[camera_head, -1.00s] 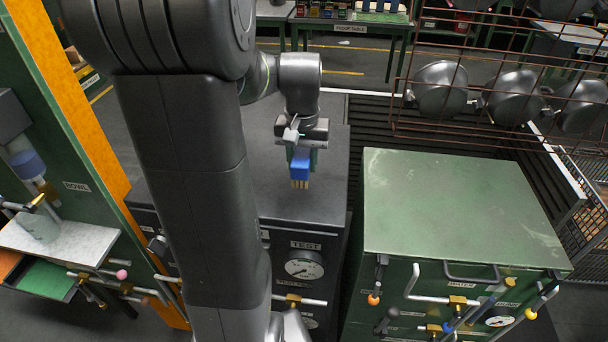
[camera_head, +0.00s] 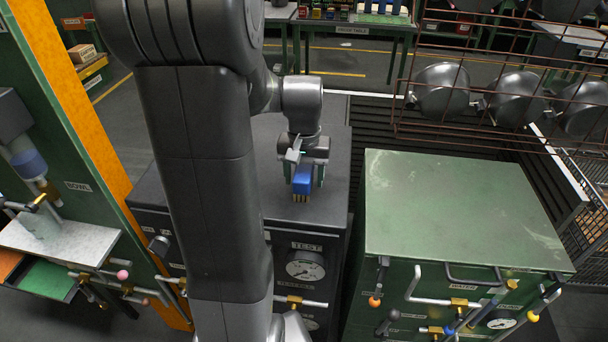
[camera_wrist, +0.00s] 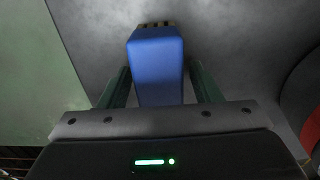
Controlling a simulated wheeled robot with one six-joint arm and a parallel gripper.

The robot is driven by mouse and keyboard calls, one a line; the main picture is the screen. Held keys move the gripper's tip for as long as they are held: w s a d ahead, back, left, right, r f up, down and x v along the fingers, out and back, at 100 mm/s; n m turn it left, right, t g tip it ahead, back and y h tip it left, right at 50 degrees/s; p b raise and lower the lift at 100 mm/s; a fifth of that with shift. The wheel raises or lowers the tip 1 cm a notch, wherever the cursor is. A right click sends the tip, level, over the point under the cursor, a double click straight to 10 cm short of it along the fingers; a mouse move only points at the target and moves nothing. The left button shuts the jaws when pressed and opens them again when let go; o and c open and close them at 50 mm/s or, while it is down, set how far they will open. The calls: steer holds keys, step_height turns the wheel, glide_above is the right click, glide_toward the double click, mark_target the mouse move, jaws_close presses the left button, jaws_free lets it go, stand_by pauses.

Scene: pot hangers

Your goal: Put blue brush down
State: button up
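The blue brush (camera_head: 302,184) has a blue block body and short tan bristles pointing down. It stands upright at the front part of the dark cabinet top (camera_head: 275,140), with its bristles seeming to touch the surface. My gripper (camera_head: 306,177) is above and around it, one finger on each side. The fingers look spread, with a narrow gap on the right side of the brush. In the wrist view the blue body (camera_wrist: 156,62) is between the two green fingers, with slim gaps beside it. The bristle tips show at the top edge of that view.
A green cabinet (camera_head: 455,205) with pipes and valves on its front stands to the right, across a gap. A wire rack (camera_head: 480,130) with metal pots is at the back right. A gauge (camera_head: 305,266) is on the dark cabinet's front. The cabinet top around the brush is clear.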

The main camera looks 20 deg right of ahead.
mark_target(304, 168)
step_height(304, 168, up, 12)
steer(key=shift+r+p, duration=0.15)
steer(key=shift+p, duration=0.15)
stand_by(0.5)
step_height(304, 168, down, 13)
steer(key=shift+r+b, duration=0.1)
steer(key=shift+b, duration=0.35)
steer(key=shift+r, duration=1.9)
steer(key=shift+f, duration=0.1)
